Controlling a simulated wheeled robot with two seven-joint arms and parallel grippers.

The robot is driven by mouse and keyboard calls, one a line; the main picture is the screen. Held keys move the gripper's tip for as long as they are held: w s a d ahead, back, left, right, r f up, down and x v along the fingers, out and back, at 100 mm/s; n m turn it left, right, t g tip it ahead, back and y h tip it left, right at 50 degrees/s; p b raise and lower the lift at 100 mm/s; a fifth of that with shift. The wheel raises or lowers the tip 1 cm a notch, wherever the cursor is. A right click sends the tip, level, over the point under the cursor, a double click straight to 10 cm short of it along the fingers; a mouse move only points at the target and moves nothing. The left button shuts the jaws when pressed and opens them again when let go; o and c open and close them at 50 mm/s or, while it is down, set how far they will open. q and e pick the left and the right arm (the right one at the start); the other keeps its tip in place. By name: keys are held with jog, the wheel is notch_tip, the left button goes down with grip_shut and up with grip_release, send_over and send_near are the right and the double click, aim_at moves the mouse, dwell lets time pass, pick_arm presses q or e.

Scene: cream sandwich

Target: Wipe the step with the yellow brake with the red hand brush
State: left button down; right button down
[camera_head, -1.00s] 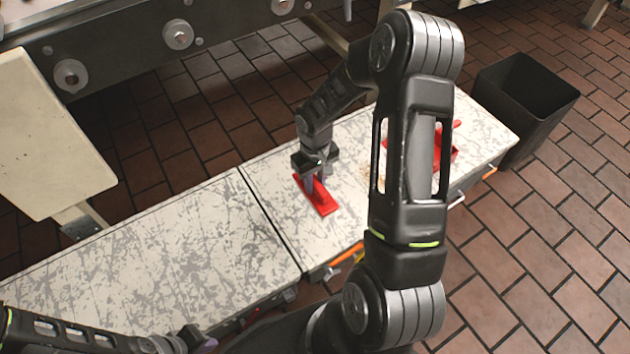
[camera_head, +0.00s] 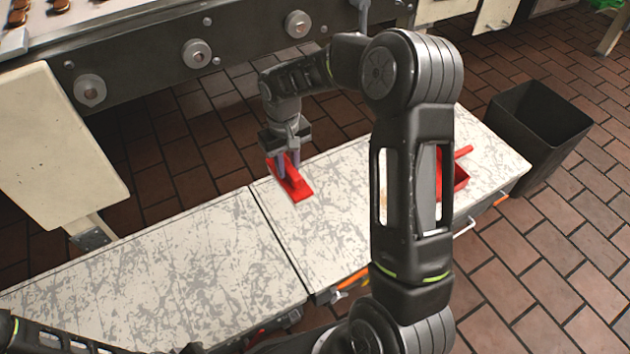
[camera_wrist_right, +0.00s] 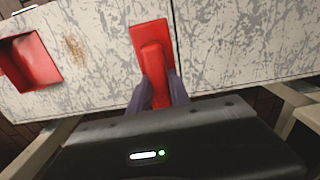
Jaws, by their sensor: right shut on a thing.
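The red hand brush (camera_head: 301,188) is held between the fingers of my right gripper (camera_head: 284,160), near the far edge of the right-hand step (camera_head: 335,225). It also shows in the wrist view (camera_wrist_right: 152,60), its flat head over the pale, scratched top. I cannot tell whether its bristles touch. A small yellow-orange brake (camera_head: 352,284) sits at that step's front left corner. A brown smudge (camera_wrist_right: 75,48) lies on the top between the brush and the dustpan; my arm mostly hides it in the head view. My left gripper (camera_head: 192,348) shows only partly at the bottom edge.
A red dustpan (camera_head: 461,178) lies on the right part of the step, partly behind my arm. A second step (camera_head: 170,265) adjoins on the left. A black bin (camera_head: 540,125) stands beyond the right end. A conveyor (camera_head: 240,45) runs along the back.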

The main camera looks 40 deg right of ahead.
jog(key=w+a+r, duration=0.3)
jog(key=a+r, duration=0.8)
jog(key=r, duration=0.5)
jog(key=shift+a+n, duration=0.25)
jog(key=shift+n, duration=0.15)
